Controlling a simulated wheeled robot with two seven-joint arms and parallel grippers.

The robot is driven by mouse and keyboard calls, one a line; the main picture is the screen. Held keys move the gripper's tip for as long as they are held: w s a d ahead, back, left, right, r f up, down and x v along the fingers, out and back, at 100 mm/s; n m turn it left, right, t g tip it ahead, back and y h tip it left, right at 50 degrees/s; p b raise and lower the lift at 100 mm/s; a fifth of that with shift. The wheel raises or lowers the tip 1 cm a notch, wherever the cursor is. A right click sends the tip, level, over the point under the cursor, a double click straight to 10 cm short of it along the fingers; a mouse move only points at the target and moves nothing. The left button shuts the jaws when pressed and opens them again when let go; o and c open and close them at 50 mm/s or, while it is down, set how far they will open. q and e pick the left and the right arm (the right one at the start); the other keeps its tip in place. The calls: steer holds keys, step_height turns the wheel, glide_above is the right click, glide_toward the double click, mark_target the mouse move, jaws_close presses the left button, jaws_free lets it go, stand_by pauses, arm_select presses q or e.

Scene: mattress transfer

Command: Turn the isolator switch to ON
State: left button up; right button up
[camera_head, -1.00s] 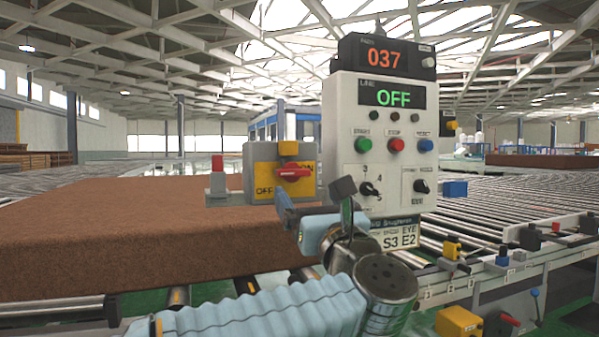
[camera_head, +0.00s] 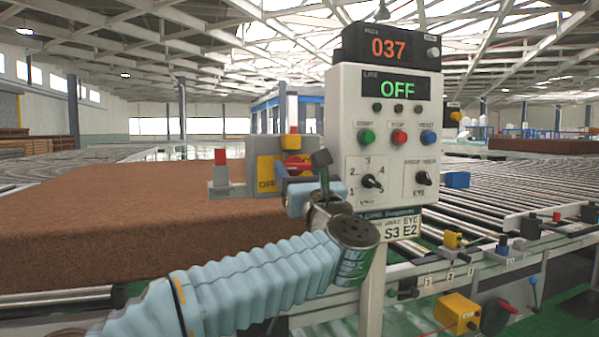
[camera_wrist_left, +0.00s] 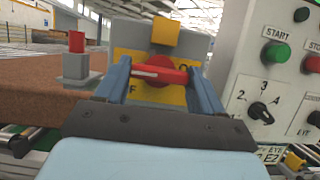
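The isolator switch is a grey box with a yellow plate (camera_wrist_left: 124,68) and a red handle (camera_wrist_left: 160,70), which lies roughly level across it. In the head view the red handle (camera_head: 294,164) is partly hidden by my gripper. The display on the control panel (camera_head: 345,150) reads OFF in green. My left gripper (camera_head: 296,176) is at the front of the switch. In the left wrist view the left gripper (camera_wrist_left: 160,76) has its two blue fingers apart, one at each end of the handle. Whether they touch it cannot be told. My right gripper is not in view.
The control panel stands close to the right of my left gripper, with buttons and black knobs. A small red-topped block (camera_head: 221,172) is left of the switch. A brown mattress (camera_head: 130,220) lies on rollers at left. A roller conveyor (camera_head: 500,195) runs at right.

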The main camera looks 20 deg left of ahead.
arm_select(q)
steer(key=c, duration=0.4)
